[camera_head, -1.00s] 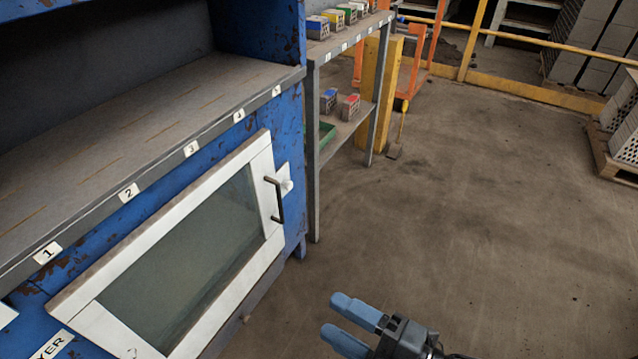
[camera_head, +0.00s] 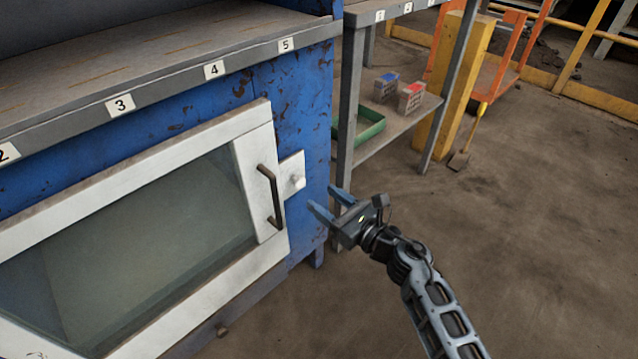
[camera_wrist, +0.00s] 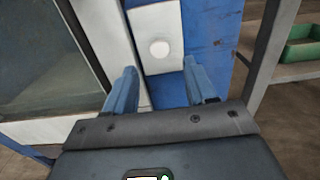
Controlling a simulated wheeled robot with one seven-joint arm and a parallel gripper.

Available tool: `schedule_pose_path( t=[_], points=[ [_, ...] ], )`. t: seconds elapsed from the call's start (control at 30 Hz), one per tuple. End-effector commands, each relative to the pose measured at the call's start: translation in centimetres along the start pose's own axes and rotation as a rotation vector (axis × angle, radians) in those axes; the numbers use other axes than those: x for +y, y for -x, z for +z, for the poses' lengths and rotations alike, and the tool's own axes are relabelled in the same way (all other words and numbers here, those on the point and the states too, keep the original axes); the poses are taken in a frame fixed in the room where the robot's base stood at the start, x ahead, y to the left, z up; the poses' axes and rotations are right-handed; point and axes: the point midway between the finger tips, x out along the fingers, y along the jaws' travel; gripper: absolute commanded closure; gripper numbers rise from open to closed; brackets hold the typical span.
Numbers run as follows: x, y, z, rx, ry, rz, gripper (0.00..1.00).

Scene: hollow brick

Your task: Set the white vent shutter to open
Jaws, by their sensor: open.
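The white vent shutter (camera_head: 291,165) looks to be the small white plate with a round white knob (camera_head: 298,182), on the blue cabinet front just right of the door's dark handle. In the wrist view the plate (camera_wrist: 152,22) and its knob (camera_wrist: 159,48) show straight ahead, seen between and beyond my fingertips. I cannot tell what setting the shutter is at. My gripper (camera_head: 323,198) is open and empty, a little right of the knob in the head view and pointing at the cabinet. In the wrist view my gripper (camera_wrist: 160,70) has its blue fingers apart, not touching the knob.
A white-framed glass door (camera_head: 150,225) with a dark bar handle (camera_head: 270,196) is close left of the plate. A grey shelf rack (camera_head: 349,100) with a green tray (camera_head: 361,122) and small bricks stands to the right.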

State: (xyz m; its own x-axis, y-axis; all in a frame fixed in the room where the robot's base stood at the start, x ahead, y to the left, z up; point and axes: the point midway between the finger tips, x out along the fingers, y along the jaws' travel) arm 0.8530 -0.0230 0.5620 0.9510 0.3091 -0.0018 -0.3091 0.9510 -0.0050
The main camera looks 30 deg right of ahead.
Motion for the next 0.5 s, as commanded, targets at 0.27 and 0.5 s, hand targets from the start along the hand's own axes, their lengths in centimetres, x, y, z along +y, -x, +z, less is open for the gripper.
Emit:
schedule_pose_path(
  t=[0.27,0.5],
  points=[
    [0.0,-4.1,0.1,-0.003,-0.003,0.001,0.44],
    [0.1,-6.8,0.1,-0.002,-0.004,0.001,0.44]
  ],
)
